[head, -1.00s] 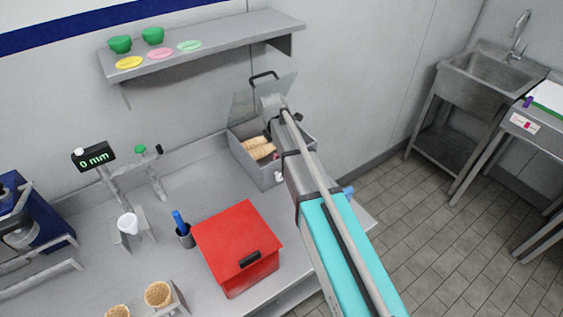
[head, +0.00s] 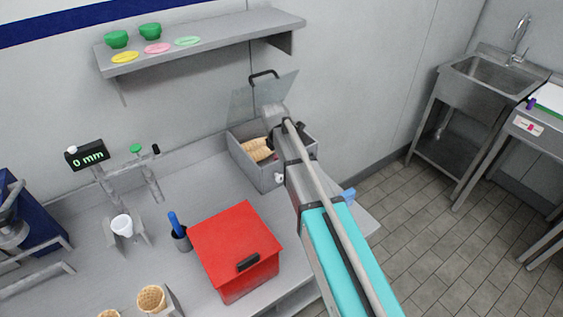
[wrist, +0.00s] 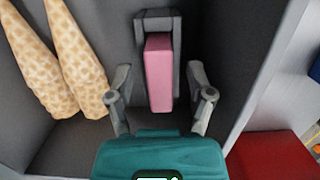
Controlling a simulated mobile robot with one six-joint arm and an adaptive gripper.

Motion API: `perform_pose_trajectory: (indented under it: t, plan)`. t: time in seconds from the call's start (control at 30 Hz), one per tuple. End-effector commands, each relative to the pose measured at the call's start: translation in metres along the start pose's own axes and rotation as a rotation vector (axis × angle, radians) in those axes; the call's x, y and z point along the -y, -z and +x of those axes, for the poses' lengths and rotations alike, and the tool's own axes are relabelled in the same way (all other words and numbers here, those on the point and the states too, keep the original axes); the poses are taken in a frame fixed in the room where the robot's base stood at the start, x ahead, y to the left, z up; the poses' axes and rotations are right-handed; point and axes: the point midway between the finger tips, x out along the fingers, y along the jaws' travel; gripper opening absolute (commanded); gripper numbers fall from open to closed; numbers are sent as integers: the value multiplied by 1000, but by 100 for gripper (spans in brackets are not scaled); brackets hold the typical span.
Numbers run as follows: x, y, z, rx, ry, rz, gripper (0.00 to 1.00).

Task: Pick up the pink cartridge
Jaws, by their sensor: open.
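The pink cartridge (wrist: 158,72) stands in a grey holder (wrist: 141,35) inside the grey box, in the wrist view. My gripper (wrist: 160,88) is open, with one finger on each side of the cartridge's lower part. I see no contact between the fingers and the cartridge. In the head view my arm reaches into the open grey box (head: 262,180), and the cartridge and the fingertips are hidden there.
Waffle cones (wrist: 62,60) lie in the box to the left of the cartridge. The box's clear lid (head: 242,104) stands raised. A red box (head: 232,242) stands in front on the counter. A shelf (head: 225,35) hangs on the wall above.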

Motion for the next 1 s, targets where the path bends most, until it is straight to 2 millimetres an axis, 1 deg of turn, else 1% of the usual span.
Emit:
perform_pose_trajectory:
  t: [0.17,0.2,0.47,0.5,0.57,1.0]
  plan:
    - [0,0,0,0,0,0,69]
    - [0,0,0,0,0,0,67]
    - [0,0,0,0,0,0,18]
    - [0,0,0,0,0,0,11]
    - [0,0,0,0,0,0,0]
    - [0,0,-1,0,0,0,0]
